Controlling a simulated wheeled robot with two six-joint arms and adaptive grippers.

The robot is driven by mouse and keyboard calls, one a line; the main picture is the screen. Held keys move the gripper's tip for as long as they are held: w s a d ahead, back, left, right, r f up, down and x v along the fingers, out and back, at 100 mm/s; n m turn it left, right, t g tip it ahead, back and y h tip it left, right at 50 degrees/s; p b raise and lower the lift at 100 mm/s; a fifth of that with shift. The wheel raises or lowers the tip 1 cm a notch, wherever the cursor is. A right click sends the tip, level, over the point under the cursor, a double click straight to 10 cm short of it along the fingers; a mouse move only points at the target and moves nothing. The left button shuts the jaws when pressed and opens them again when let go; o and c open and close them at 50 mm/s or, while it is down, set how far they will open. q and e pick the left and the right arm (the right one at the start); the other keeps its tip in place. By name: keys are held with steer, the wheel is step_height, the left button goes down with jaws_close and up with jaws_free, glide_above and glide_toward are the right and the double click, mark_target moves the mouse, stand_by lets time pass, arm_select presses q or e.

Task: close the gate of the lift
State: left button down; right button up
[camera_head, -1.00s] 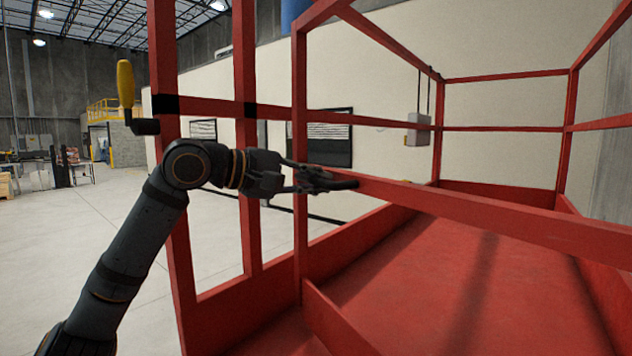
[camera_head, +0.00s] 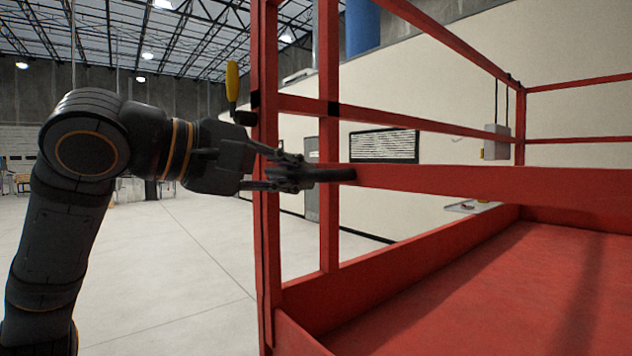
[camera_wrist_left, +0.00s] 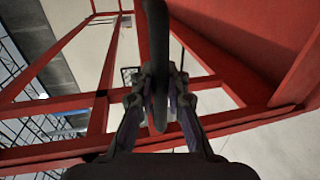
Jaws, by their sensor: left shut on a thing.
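The lift is a red metal cage with posts and rails. A broad red bar (camera_head: 480,182), which looks like its gate, runs almost level across the right of the head view. A dark handle (camera_head: 337,175) sits at the bar's left end, in front of a red post. My left gripper (camera_head: 305,176) is shut on this handle. In the left wrist view the dark handle (camera_wrist_left: 157,55) stands between the fingers of my left gripper (camera_wrist_left: 158,105). I cannot tell the gap between bar and post. My right gripper is not in view.
Red upright posts (camera_head: 328,225) stand just behind my left gripper. A crank with a yellow grip (camera_head: 232,82) is on the left post. The red lift floor (camera_head: 490,285) is bare. Open concrete floor (camera_head: 165,265) lies to the left.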

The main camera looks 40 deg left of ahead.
arm_select(q)
steer(key=c, duration=1.8)
jaws_free()
steer(key=shift+o, duration=1.3)
steer(key=shift+s, duration=0.35)
steer(key=shift+o, duration=0.9)
steer(key=shift+s+a+r, duration=0.1)
steer(key=shift+s+a, duration=0.05)
steer(key=shift+s, duration=0.45)
steer(key=shift+w, duration=0.3)
steer(key=v, duration=1.2)
steer(key=shift+s, duration=0.25)
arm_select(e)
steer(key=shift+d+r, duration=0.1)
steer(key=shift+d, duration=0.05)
